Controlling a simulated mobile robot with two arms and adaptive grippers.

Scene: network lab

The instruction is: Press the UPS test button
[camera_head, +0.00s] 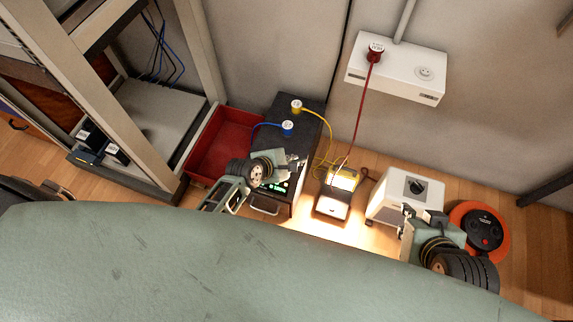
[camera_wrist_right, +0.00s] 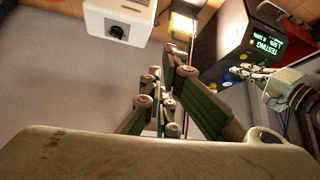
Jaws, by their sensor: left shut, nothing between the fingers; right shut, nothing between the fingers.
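The UPS is a black box (camera_head: 312,125) on the floor against the wall, with a yellow and a blue plug on its top. Its lit green display (camera_head: 278,187) is partly hidden by my left arm; in the right wrist view the display (camera_wrist_right: 268,44) reads "TESTING". My left gripper (camera_head: 297,164) is shut and empty, close to the UPS front. It also shows in the right wrist view (camera_wrist_right: 238,72), near small coloured buttons below the display; contact cannot be told. My right gripper (camera_head: 407,214) is shut and empty by the white box, away from the UPS.
A red bin (camera_head: 213,150) and a rack frame stand left of the UPS. A lit work lamp (camera_head: 332,203), a white box with a dark knob (camera_head: 385,207) and an orange cable reel (camera_head: 501,236) are to its right. A white wall socket box (camera_head: 398,70) feeds a red cable.

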